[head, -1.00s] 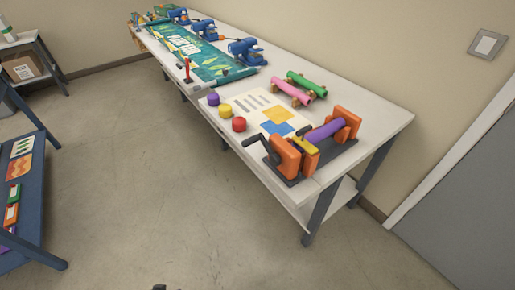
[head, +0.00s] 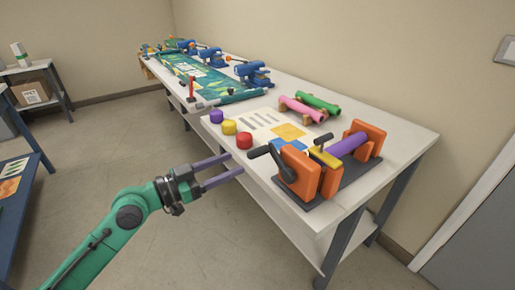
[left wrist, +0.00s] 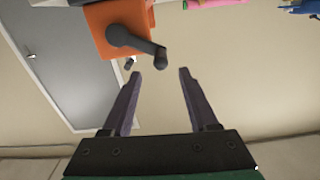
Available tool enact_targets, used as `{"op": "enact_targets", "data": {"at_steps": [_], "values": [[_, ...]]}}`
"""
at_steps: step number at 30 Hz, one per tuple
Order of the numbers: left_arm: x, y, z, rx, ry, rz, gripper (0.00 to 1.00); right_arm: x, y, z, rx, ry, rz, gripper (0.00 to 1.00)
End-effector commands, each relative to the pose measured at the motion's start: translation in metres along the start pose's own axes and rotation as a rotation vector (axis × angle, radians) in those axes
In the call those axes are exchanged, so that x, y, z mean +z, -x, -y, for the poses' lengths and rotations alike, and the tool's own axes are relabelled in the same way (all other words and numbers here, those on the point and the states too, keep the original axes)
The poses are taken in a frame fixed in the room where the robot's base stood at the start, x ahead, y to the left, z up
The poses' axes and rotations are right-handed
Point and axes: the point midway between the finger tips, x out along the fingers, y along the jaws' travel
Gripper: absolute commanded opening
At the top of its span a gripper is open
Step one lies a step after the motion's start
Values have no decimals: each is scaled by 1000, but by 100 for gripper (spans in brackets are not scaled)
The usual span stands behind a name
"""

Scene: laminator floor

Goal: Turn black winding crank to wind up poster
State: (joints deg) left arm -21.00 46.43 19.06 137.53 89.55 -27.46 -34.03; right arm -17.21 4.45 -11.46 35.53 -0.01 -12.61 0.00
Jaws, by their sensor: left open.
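The black winding crank (head: 273,157) is on the left side of an orange-ended winder at the near end of the long table. The winder's orange end plate (head: 298,171) stands behind the crank, with a purple roller (head: 348,146) further right. A poster (head: 271,128) with grey lines and coloured blocks lies flat beside the winder. My left gripper (head: 236,171) is open and empty, left of the crank and apart from it. In the left wrist view the crank (left wrist: 135,41) shows beyond the open fingers. My right gripper is not in view.
Purple, yellow and red round knobs (head: 230,127) line the table's front edge. Pink and green rolls (head: 308,107) lie behind the poster. Blue devices (head: 254,74) stand farther along the table (head: 405,129). The floor in front is clear.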

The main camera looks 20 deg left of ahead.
Motion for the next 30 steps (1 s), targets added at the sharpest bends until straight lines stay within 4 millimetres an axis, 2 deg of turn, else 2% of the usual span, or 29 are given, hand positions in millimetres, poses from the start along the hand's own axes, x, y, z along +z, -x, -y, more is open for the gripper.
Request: {"op": "enact_targets", "data": {"at_steps": [1, 6, 12, 16, 22, 24, 27, 30], "values": [[-8, -9, 2, -1, 1, -3, 60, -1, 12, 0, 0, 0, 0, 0], [-9, -43, 3, -5, 4, -7, 60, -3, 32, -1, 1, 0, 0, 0], [-4, -80, 2, -4, 4, -3, 60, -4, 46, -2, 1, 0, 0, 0], [-1, -88, 1, -2, 2, -1, 60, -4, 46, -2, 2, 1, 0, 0], [1, -88, 1, -2, 2, 0, 60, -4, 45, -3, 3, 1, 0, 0], [1, -88, 1, -2, 2, 0, 33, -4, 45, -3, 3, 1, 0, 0], [1, -88, 1, -2, 2, 0, 0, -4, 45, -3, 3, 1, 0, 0], [1, -88, 1, -2, 2, 0, 0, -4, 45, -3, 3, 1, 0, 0]]}}
